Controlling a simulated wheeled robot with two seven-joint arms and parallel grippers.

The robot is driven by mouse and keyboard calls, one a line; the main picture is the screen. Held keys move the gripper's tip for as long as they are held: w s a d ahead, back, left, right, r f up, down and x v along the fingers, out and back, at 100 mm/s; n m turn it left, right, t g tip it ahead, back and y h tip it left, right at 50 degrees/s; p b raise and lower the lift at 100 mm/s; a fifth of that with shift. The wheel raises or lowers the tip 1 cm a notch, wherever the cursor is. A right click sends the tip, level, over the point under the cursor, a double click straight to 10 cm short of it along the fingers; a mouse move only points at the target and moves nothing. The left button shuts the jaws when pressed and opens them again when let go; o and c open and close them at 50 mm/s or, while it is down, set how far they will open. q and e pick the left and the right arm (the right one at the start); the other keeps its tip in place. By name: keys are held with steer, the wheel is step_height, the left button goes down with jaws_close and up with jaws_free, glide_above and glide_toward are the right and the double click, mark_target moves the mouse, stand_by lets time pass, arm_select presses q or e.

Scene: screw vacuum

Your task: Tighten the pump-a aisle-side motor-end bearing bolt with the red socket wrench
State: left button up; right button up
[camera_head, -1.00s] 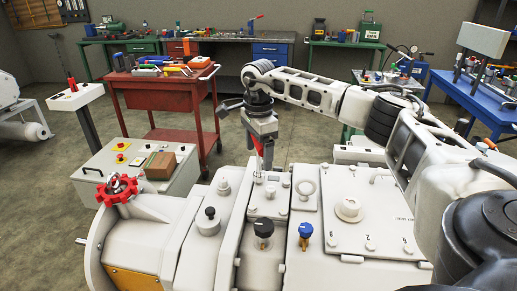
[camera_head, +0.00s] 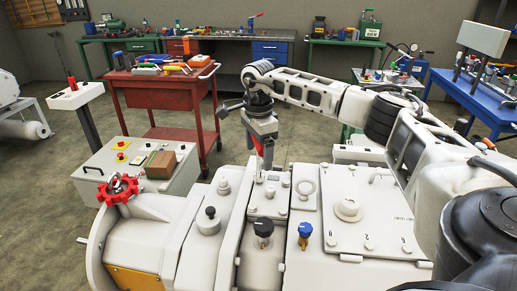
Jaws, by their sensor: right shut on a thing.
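My right gripper (camera_head: 265,143) points down over the grey pump housing (camera_head: 215,245), near its far edge. The bearing bolt itself cannot be made out for certain. My left gripper is not in view.
A red tool cart (camera_head: 165,95) with several tools stands behind left. A grey control box (camera_head: 140,172) with a brown block (camera_head: 161,164) is left of the housing. A red handwheel (camera_head: 118,190), black knob (camera_head: 263,228) and blue knob (camera_head: 305,230) stick up from the machine.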

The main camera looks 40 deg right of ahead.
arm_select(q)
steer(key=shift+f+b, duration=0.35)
arm_select(e)
steer(key=shift+f, duration=0.65)
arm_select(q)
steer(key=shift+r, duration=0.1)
arm_select(e)
steer(key=shift+r+m+p, duration=0.1)
steer(key=shift+m+p, duration=0.45)
steer(key=shift+m, duration=0.25)
steer(key=m+p, duration=0.2)
steer(key=m, duration=0.2)
steer(key=shift+m+p, duration=0.4)
steer(key=shift+m, duration=0.7)
steer(key=m, duration=0.3)
steer(key=shift+f, duration=0.25)
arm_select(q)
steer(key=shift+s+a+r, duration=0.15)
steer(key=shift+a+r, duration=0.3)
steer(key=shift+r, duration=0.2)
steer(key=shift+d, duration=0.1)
arm_select(e)
steer(key=shift+n, duration=0.7)
steer(key=shift+r, duration=0.15)
